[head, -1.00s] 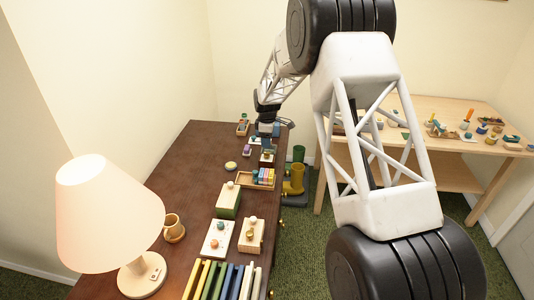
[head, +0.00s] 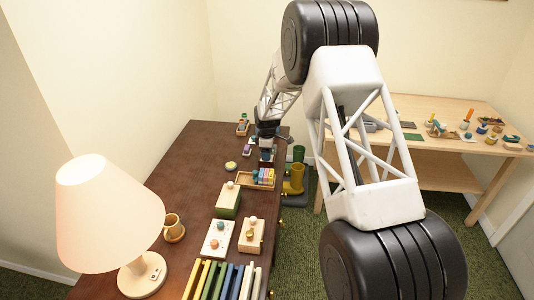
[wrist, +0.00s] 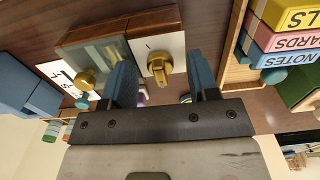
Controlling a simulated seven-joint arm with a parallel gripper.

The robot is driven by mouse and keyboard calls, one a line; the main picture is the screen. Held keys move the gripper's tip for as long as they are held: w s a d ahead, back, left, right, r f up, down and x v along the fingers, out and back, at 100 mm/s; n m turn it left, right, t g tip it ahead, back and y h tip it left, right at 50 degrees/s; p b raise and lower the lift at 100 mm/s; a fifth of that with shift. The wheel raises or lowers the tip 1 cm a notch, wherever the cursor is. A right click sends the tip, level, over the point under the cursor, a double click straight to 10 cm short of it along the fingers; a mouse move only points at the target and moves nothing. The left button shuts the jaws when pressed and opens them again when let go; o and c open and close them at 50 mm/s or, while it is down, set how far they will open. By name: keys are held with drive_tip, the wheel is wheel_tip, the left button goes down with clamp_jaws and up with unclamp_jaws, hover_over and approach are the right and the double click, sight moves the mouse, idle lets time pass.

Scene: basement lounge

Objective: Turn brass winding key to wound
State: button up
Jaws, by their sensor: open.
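A brass key (wrist: 158,66) sits on a white plate (wrist: 172,44) on the face of a brown wooden box, seen in the wrist view. A small dark mark shows on the plate beside it. My gripper (wrist: 161,70) is open, with one blue finger on each side of the key in the picture. I cannot tell whether either finger touches it. In the head view my gripper (head: 266,148) is small, over the far right part of the dark table, and the key is hidden there.
Beside the key, a glazed box front has a round brass knob (wrist: 88,78). A tray of coloured card boxes (head: 258,178) stands close by; it also shows in the wrist view (wrist: 285,42). A lamp (head: 110,215) stands at the near left. The dark table's left middle is clear.

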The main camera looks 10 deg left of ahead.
drive_tip(key=shift+c, duration=0.5)
drive_tip(key=c, duration=0.8)
drive_tip(key=shift+c, duration=0.2)
